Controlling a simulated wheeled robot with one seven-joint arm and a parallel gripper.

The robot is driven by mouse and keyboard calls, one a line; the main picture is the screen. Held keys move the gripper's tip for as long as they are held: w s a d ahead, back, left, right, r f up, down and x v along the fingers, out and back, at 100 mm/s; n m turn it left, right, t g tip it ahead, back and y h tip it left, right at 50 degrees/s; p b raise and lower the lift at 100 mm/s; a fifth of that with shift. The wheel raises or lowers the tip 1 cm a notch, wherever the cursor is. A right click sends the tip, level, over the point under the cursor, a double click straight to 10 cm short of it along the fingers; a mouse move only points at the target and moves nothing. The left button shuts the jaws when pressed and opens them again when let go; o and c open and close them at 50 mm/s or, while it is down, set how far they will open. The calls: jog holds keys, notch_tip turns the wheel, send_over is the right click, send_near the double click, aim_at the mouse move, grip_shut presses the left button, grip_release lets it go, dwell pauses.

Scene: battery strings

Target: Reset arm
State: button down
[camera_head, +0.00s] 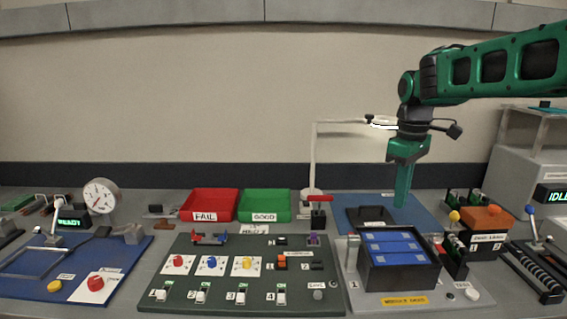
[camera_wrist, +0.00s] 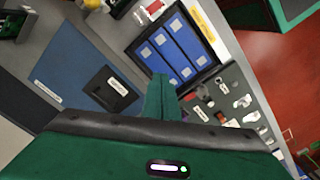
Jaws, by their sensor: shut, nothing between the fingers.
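My gripper (camera_head: 402,187) is green and points down above the back right of the bench, over a blue mat (camera_head: 420,213). Its fingers are shut together with nothing between them. My green arm reaches in from the right edge of the head view. In the wrist view my gripper (camera_wrist: 160,82) shows at the middle, with the module tray of blue cells (camera_wrist: 172,50) beyond its tips. That tray also shows in the head view (camera_head: 398,278), below the gripper and apart from it.
A red FAIL bin (camera_head: 209,204) and a green GOOD bin (camera_head: 264,205) stand at the back middle. A lamp stand (camera_head: 313,155) rises left of my gripper. A dark green switch panel (camera_head: 215,298) lies in front. An orange box (camera_head: 486,219) and levers stand at right.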

jog(key=s+d+f+m, duration=0.4)
jog(key=s+m, duration=0.1)
jog(key=s, duration=0.6)
jog(key=s+d+f+m, duration=0.4)
jog(key=s, duration=0.7)
jog(key=s+d+f+m, duration=0.4)
jog(key=s+m, duration=0.1)
jog(key=s, duration=0.5)
jog(key=shift+s+d+m, duration=0.2)
jog(key=shift+s+m, duration=0.1)
jog(key=shift+s, duration=0.1)
jog(key=shift+r, duration=0.1)
jog(key=shift+w+f, duration=0.25)
jog(key=shift+w, duration=0.4)
